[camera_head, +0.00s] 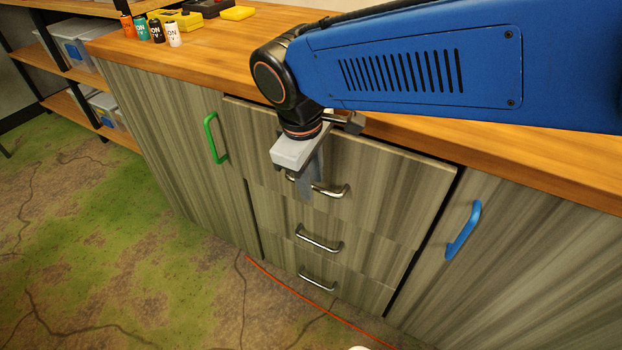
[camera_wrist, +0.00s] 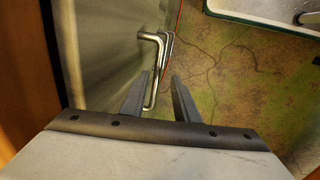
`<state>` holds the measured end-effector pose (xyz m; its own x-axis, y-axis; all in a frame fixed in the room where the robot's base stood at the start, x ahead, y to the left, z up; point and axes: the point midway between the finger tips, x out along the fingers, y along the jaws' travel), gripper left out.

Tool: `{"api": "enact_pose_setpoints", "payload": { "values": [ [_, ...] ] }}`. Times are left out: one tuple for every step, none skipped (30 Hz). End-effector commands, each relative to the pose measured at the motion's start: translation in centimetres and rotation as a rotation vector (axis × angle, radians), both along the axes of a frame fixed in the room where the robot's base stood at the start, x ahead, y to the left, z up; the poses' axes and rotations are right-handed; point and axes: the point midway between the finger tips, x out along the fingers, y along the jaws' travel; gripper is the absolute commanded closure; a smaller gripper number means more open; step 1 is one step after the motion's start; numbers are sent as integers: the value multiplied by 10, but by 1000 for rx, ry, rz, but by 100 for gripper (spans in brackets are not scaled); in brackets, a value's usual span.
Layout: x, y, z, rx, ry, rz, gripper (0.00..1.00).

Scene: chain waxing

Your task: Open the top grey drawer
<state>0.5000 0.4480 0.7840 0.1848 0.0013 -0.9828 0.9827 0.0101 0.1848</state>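The top grey drawer (camera_head: 390,175) is the uppermost of three in the middle of the wood-grain cabinet. The top handle (camera_wrist: 152,92) runs between the fingers, closer to the left one. The fingers do not look closed on it.
Two more drawer handles (camera_head: 319,240) (camera_head: 317,281) lie below. A green-handled door (camera_head: 170,140) stands left and a blue-handled door (camera_head: 520,260) right. The wooden worktop (camera_head: 210,62) overhangs close by, with small cans (camera_head: 157,31) at its back left.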

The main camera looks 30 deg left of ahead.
Motion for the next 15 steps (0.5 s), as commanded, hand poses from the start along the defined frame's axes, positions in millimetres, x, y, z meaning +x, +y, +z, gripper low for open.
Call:
{"api": "enact_pose_setpoints", "payload": {
  "values": [
    [0,0,-2,0,0,0,72],
    [1,0,-3,0,0,0,72],
    [1,0,-4,1,0,0,72],
    [1,0,-4,1,0,0,72],
    [1,0,-4,1,0,0,72],
    [1,0,-4,1,0,0,72],
    [1,0,-4,1,0,0,72],
    [1,0,-4,1,0,0,72],
    [1,0,-4,1,0,0,72],
    [1,0,-4,1,0,0,72],
    [1,0,-4,1,0,0,77],
    [1,0,-4,1,0,0,86],
    [1,0,-4,1,0,0,94],
    [1,0,-4,1,0,0,100],
    [1,0,-4,0,0,0,100]
  ]
}}
